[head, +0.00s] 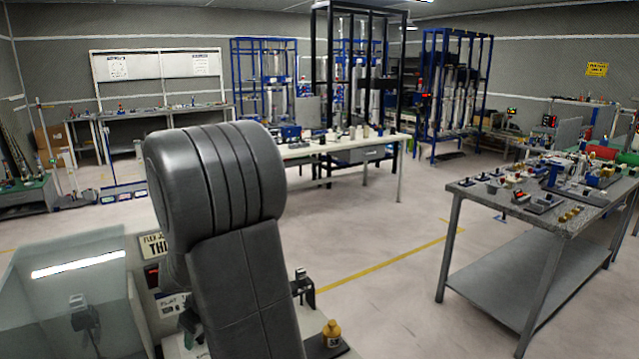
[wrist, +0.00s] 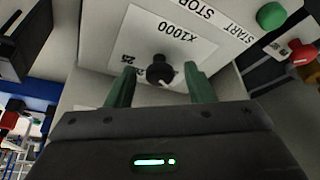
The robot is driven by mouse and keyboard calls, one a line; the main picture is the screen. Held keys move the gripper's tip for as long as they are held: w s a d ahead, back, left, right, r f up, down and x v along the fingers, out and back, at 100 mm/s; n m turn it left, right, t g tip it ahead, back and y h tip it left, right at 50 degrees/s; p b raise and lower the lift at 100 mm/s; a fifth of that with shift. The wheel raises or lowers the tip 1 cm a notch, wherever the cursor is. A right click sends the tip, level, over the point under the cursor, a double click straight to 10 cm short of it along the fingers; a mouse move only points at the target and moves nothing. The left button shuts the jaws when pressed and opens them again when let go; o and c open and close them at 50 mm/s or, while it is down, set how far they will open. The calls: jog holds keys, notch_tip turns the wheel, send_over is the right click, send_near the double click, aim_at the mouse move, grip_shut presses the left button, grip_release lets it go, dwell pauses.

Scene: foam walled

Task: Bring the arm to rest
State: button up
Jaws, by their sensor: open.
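My gripper (wrist: 161,85) shows in the wrist view with its two green fingers apart, one on each side of a black knob (wrist: 160,70). The knob sits on a white panel labelled x1000.
A green button (wrist: 270,15) and a red knob (wrist: 302,52) are at the right of the panel in the wrist view. In the head view, a glass tank (head: 75,300) stands at lower left and a cluttered grey workbench (head: 490,205) at right. Open floor lies between.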

jog(key=shift+s+m+t+h+p, duration=0.1)
jog(key=shift+m+t+h+p, duration=0.35)
jog(key=shift+m+p, duration=1.2)
jog(key=shift+m+t, duration=0.25)
jog(key=shift+m, duration=0.3)
